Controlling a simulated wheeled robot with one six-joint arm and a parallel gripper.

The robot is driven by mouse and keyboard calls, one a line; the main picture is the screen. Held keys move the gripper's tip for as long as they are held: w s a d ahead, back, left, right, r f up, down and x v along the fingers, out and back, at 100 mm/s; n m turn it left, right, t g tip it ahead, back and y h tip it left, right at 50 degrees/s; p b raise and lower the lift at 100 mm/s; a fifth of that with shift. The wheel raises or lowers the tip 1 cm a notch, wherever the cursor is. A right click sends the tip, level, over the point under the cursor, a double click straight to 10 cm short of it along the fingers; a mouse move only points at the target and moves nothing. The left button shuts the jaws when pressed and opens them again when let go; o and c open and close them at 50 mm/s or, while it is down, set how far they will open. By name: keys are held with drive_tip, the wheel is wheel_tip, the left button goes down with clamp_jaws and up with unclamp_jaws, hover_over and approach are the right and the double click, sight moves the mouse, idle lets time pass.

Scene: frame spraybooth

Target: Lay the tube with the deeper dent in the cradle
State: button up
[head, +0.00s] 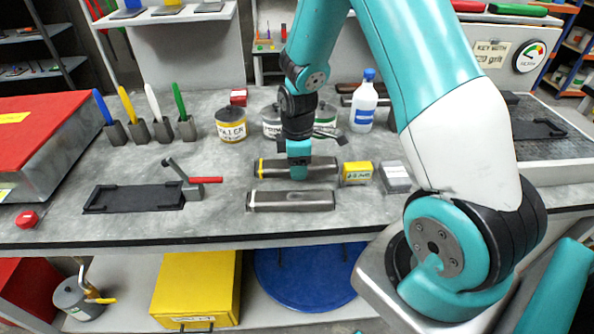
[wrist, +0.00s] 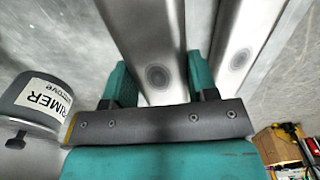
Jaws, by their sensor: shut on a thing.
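Two grey metal tubes lie side by side on the bench. My gripper (head: 298,166) is shut across the middle of the rear tube (head: 325,168), which appears to be at bench level. The front tube (head: 290,201) lies apart from it, nearer the bench edge. In the wrist view, the held tube (wrist: 143,30) has a dark ringed round dent between my fingers (wrist: 157,74). The other tube (wrist: 245,40) shows a smaller-looking dent; relative depth is hard to judge. A flat black tray (head: 135,198), perhaps the cradle, lies at the left and is empty.
A red-handled clamp (head: 190,182) stands at the tray's right end. A yellow box (head: 356,173) and a grey block (head: 395,177) sit right of the tubes. Tins and a white bottle (head: 363,103) stand behind. Another black holder (head: 538,129) is far right.

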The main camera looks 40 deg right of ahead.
drive_tip(key=shift+f, duration=1.4)
drive_tip(key=shift+f, duration=0.1)
drive_tip(key=o, duration=1)
